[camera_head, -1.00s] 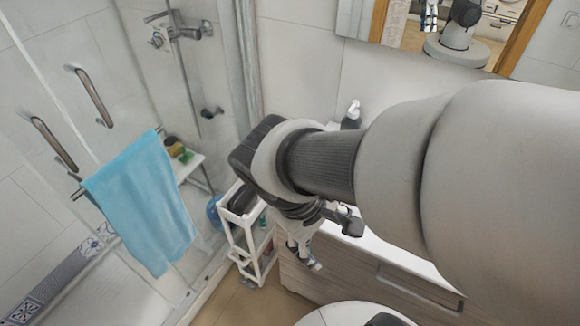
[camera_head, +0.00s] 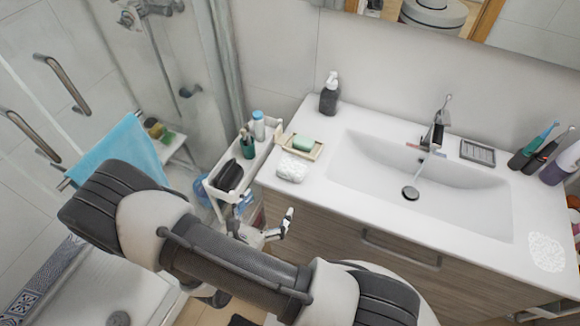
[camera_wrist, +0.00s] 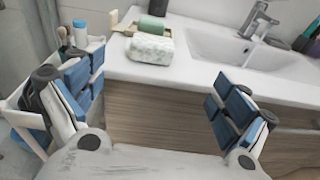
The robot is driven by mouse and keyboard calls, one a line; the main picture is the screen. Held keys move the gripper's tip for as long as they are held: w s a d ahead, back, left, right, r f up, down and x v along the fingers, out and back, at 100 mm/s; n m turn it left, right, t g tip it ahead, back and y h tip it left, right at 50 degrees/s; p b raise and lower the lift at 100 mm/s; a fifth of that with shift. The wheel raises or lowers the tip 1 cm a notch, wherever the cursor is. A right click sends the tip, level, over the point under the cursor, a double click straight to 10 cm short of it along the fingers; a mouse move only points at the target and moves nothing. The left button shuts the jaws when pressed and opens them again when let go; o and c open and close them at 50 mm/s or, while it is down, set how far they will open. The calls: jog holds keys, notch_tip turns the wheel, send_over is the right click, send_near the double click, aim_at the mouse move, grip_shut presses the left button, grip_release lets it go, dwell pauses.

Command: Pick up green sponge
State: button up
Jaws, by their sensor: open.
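A green block (camera_head: 302,141) lies in a small cream dish (camera_head: 289,149) on the left end of the sink counter. It also shows at the top of the wrist view (camera_wrist: 151,23). Another small green item (camera_head: 168,137) lies on a shower shelf beside a yellowish one. I cannot tell surely which is the sponge. My gripper (camera_head: 264,226) is in front of the counter's left end, apart from the green block. In the wrist view my gripper (camera_wrist: 157,95) is wide open, with nothing between its blue-padded fingers.
A white patterned block (camera_head: 292,168) lies in front of the dish. A white cart (camera_head: 209,187) with bottles and a dark pouch stands left of the counter (camera_head: 310,195). A soap dispenser (camera_head: 329,94) stands behind. The basin (camera_head: 440,185) is to the right.

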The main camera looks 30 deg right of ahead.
aim_at(288, 173)
jog(key=shift+n, duration=0.4)
jog(key=x, duration=0.5)
jog(key=b+x, duration=0.1)
jog(key=x, duration=0.5)
jog(key=f+b+x, duration=0.1)
jog(key=x, duration=0.5)
jog(key=shift+w+a, duration=0.25)
jog(key=shift+w, duration=0.2)
jog(key=shift+c, duration=0.4)
jog(key=c, duration=1)
